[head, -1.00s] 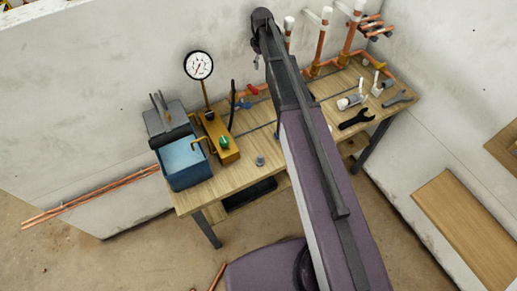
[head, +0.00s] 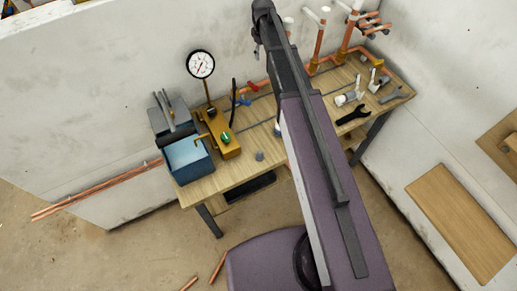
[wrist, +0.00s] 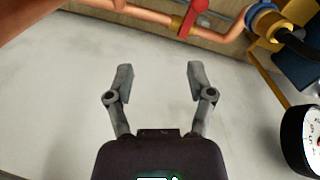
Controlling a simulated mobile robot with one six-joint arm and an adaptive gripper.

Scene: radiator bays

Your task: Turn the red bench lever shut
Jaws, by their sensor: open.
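The red bench lever (head: 253,86) is on the copper pipe along the back of the wooden bench (head: 225,178), left of my arm in the head view. In the wrist view the red lever (wrist: 198,12) is at the top edge, partly cut off, on a brass fitting on the copper pipe. My gripper (wrist: 160,76) is open and empty in the wrist view, its two fingers apart over pale wall. The lever is beyond the fingertips, up and slightly right, not touched. In the head view the fingers are hard to make out.
A pressure gauge (head: 201,65) stands above a yellow pump body with a blue tank (head: 187,162). Upright white-topped copper pipes (head: 322,38) and a black wrench (head: 354,114) are right of my arm.

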